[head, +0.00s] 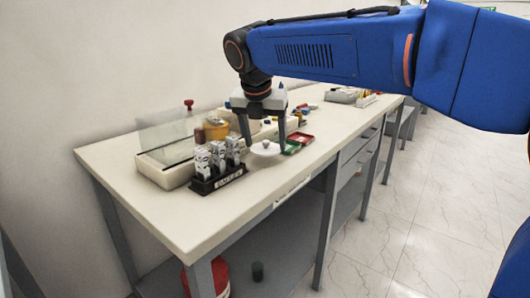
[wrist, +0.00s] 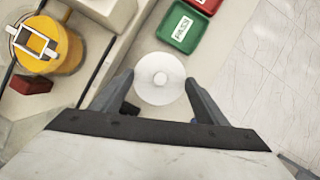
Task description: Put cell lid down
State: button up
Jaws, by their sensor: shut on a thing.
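The cell lid (head: 259,150) is a round white disc with a small knob in its middle. It also shows in the wrist view (wrist: 160,90), face-on between the fingertips. My gripper (head: 265,147) points down and is shut on the lid, with one finger at each side; the fingers flank it in the wrist view too (wrist: 160,80). The lid is over the front part of the bench, left of the green tray. I cannot tell how far it is above the surface.
A green tray (wrist: 180,25) and a red tray (head: 302,138) lie close to the lid. A yellow container (wrist: 50,48) stands to the left. A dark rack (head: 218,183) of white cartons stands front left, by a clear-lidded box (head: 166,175). The bench front corner (head: 205,232) is bare.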

aim_at(265, 150)
jog(key=shift+f, duration=1.85)
jog(key=shift+f, duration=0.15)
jog(key=o, duration=1)
jog(key=shift+o, duration=0.2)
jog(key=v, duration=1.2)
